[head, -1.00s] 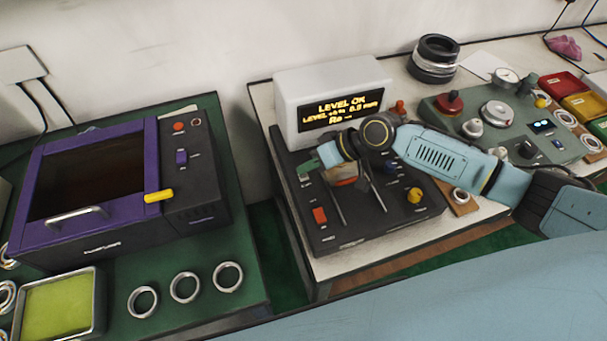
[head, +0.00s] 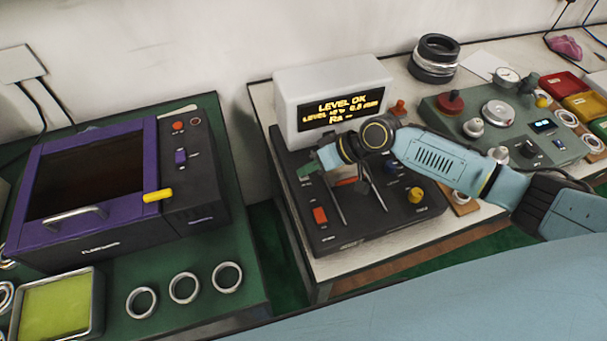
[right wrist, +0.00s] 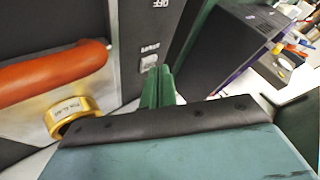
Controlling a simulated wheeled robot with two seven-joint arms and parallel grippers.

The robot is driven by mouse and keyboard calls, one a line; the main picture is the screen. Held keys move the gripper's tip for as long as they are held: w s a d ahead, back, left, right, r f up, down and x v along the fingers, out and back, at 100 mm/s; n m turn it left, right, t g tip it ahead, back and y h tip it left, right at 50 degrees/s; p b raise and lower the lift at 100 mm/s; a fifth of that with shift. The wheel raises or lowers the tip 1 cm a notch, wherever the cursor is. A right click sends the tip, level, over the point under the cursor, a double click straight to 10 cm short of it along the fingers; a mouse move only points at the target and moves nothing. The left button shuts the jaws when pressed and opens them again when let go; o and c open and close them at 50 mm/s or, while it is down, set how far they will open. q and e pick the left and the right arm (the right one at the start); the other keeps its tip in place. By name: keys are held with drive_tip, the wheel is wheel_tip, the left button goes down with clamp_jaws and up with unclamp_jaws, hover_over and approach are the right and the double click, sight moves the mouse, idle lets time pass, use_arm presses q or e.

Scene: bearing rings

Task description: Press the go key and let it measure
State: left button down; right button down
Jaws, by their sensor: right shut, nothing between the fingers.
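The measuring device has a black base (head: 350,235) and a white box behind it with a lit display (head: 345,110). The display reads LEVEL OK, a level line in mm, and Ra with dashes. My right gripper (head: 306,170) is over the left part of the base, pointing left. In the right wrist view its green fingers (right wrist: 155,86) are together and empty. Their tips are at a small grey key (right wrist: 148,62) with lettering beside it, which I cannot read surely. I cannot tell whether they touch it. My left gripper is out of view.
An orange-red switch (head: 320,215) and yellow knob (head: 414,195) stand on the base. A purple oven-like unit (head: 90,190) stands left; a grey-green panel (head: 475,125) stands right.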

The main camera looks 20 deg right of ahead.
drive_tip(key=shift+f, duration=0.25)
drive_tip(key=shift+r, duration=0.1)
idle(0.4)
drive_tip(key=shift+r+p, duration=0.65)
drive_tip(key=shift+r, duration=0.1)
wheel_tip(320, 180, up, 5)
drive_tip(key=p, duration=0.4)
drive_tip(key=shift+p, duration=0.4)
